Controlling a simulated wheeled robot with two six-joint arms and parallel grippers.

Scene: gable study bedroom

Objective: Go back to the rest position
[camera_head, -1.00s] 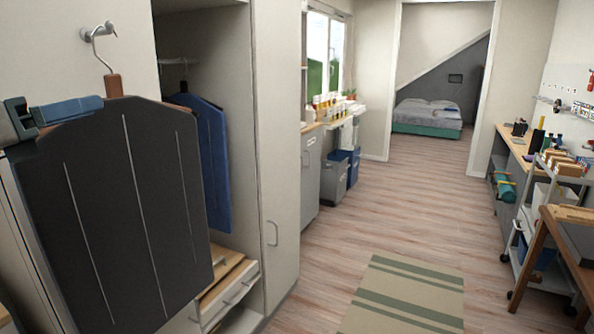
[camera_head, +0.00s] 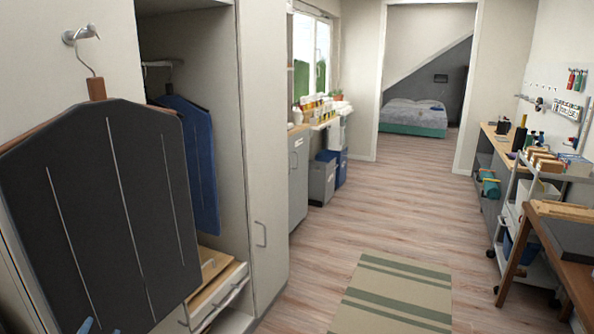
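A dark grey garment (camera_head: 100,215) hangs on a wooden hanger (camera_head: 97,88) from a wall hook (camera_head: 80,34) at the left. Small blue tips at the bottom edge, in front of the garment's lower part, look like my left gripper (camera_head: 100,328). Only a sliver of it shows, so whether it is open or shut cannot be seen. The garment hangs from the hook, and nothing of mine is seen at its hanger. My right gripper is out of view.
An open wardrobe holds a blue garment (camera_head: 190,160) on a rail, above drawers (camera_head: 218,297). A striped rug (camera_head: 395,292) lies on the clear wooden floor. A trolley (camera_head: 520,225) and wooden table (camera_head: 560,250) stand at the right. Bins (camera_head: 322,180) and a bed (camera_head: 413,116) are further back.

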